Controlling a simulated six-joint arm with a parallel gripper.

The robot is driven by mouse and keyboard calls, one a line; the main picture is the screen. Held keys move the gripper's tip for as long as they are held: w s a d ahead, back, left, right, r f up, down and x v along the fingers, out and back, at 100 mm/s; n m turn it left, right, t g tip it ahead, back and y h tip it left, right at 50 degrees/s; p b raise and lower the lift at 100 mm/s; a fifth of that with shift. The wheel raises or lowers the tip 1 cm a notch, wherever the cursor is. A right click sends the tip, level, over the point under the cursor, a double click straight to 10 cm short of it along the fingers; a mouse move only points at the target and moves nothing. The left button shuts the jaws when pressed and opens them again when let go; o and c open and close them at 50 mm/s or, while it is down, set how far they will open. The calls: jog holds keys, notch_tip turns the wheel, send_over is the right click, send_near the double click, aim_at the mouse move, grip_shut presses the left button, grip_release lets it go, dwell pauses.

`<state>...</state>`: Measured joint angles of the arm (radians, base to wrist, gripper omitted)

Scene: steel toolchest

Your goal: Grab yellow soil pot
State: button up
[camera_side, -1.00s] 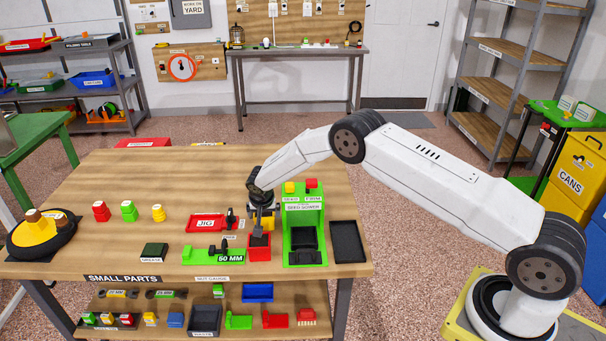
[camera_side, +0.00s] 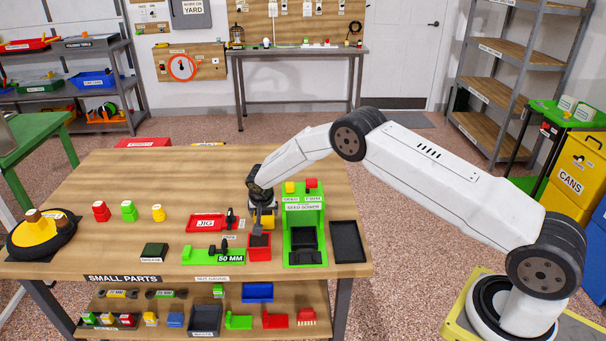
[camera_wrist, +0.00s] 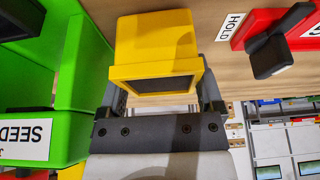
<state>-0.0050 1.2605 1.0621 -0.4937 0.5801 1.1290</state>
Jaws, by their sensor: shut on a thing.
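The yellow soil pot (camera_wrist: 156,45) is a square tapered pot with a thick rim and a dark interior. In the wrist view it sits between the two fingers of my gripper (camera_wrist: 160,92), which is shut on it. In the side view my gripper (camera_side: 262,212) is at the table's front right, just left of the green seed sower. There the yellow pot (camera_side: 268,221) is partly hidden by the gripper. Whether its base touches the table is hard to tell.
A red pot with dark contents (camera_side: 260,253) stands just in front of the gripper. The green seed sower (camera_side: 304,255) is close on the right, with a black tray (camera_side: 348,242) beyond. The red jig (camera_side: 207,222) and green 50 MM gauge (camera_side: 205,257) lie left.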

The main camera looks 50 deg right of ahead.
notch_tip(320, 180, up, 18)
jog(key=shift+f, duration=0.2)
dwell(0.4)
jog(key=shift+s+a, duration=0.1)
jog(key=shift+s, duration=0.05)
dwell(0.5)
